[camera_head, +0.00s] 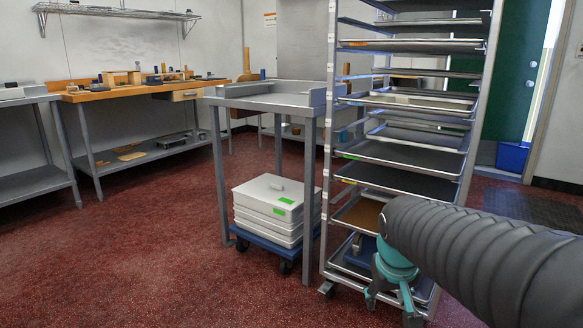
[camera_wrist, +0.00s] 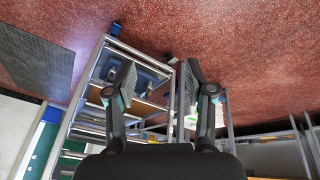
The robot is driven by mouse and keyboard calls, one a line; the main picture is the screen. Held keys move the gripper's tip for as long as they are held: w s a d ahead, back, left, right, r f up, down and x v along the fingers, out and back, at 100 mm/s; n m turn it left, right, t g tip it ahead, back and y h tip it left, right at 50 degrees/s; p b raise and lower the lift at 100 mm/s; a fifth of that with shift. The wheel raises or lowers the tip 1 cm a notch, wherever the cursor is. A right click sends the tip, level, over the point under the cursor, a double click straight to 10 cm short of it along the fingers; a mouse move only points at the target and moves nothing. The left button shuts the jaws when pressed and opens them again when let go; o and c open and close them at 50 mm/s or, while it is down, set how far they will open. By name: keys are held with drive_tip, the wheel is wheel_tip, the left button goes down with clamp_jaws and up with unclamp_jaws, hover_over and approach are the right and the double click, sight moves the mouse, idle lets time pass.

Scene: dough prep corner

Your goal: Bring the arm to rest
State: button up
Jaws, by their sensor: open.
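My gripper (camera_head: 390,289) shows in the head view at the lower right, in front of the lower part of the tall tray rack (camera_head: 479,110). It points downward, and part of it is hidden behind my dark ribbed arm. In the wrist view my gripper (camera_wrist: 160,88) has its two fingers spread wide apart with nothing between them. The rack (camera_wrist: 98,50) also shows behind the fingers there. I cannot tell how far the gripper is from the rack.
The rack holds several metal trays; a low one carries a brown sheet (camera_head: 362,215). Left of it a steel table (camera_head: 265,100) stands over stacked white boxes (camera_head: 270,205) on a blue dolly (camera_head: 262,241). A wooden-topped bench (camera_head: 140,90) is farther back. Red floor (camera_head: 140,260) is clear at left.

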drive_tip(key=s+a+r+t+y+p, duration=0.1)
drive_tip(key=s+a+r+t+p, duration=0.1)
drive_tip(key=s, duration=1.2)
drive_tip(key=shift+s+a+r+m, duration=0.3)
drive_tip(key=shift+s+r, duration=0.05)
drive_tip(key=shift+s, duration=0.05)
